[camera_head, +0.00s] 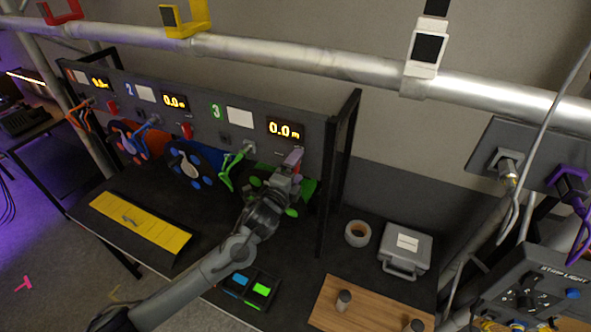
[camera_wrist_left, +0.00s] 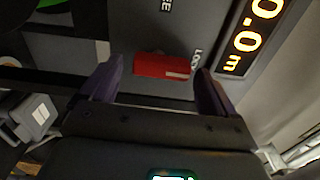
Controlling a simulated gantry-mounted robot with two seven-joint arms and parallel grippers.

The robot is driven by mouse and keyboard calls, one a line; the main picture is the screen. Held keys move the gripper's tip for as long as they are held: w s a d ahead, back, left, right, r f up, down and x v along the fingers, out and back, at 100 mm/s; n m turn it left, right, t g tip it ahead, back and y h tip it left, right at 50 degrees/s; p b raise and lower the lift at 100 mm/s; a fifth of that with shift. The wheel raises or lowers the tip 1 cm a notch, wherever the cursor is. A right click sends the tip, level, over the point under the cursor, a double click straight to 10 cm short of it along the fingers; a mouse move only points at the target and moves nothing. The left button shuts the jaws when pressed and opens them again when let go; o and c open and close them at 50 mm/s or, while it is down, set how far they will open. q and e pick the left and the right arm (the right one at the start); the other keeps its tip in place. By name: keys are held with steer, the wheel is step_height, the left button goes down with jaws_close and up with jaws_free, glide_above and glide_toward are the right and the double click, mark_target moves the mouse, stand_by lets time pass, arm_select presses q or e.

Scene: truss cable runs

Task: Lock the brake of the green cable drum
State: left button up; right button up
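The green cable drum (camera_head: 308,188) sits under the panel marked 3 and is mostly hidden behind my left arm. My left gripper (camera_head: 293,160) is at the panel above it, below the 0.0 m display (camera_head: 286,130). In the left wrist view, the drum's red brake lever (camera_wrist_left: 162,66) lies between the two purple fingers of the left gripper (camera_wrist_left: 158,88). The fingers are apart, with gaps on both sides of the lever. The word LOCK (camera_wrist_left: 197,60) is printed beside the lever's right end. Another label above it is partly cut off. My right gripper is not in view.
The blue drum (camera_head: 190,165) and orange-red drum (camera_head: 130,140) stand to the left, with red levers above them. A tape roll (camera_head: 357,233) and grey case (camera_head: 405,250) stand right of the panel's black frame.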

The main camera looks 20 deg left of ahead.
arm_select(q)
steer(key=shift+s, duration=0.15)
steer(key=s+a+b, duration=0.1)
steer(key=s+b, duration=0.1)
steer(key=s, duration=0.8)
steer(key=shift+s+b, duration=0.25)
steer(key=shift+b, duration=0.05)
steer(key=s+d+f+n+g+p, duration=0.2)
steer(key=s+f+n+g+p, duration=0.15)
steer(key=s+f, duration=0.35)
steer(key=s+d+f+n+g+p, duration=0.1)
steer(key=s+f+n+g+p, duration=0.3)
steer(key=s, duration=0.6)
steer(key=s+a+n+g+y+p, duration=0.1)
steer(key=s+a+n+g+p, duration=0.2)
steer(key=s, duration=1.4)
steer(key=n+g, duration=0.4)
steer(key=n, duration=0.2)
steer(key=shift+a+f+y, duration=0.3)
steer(key=shift+a, duration=0.1)
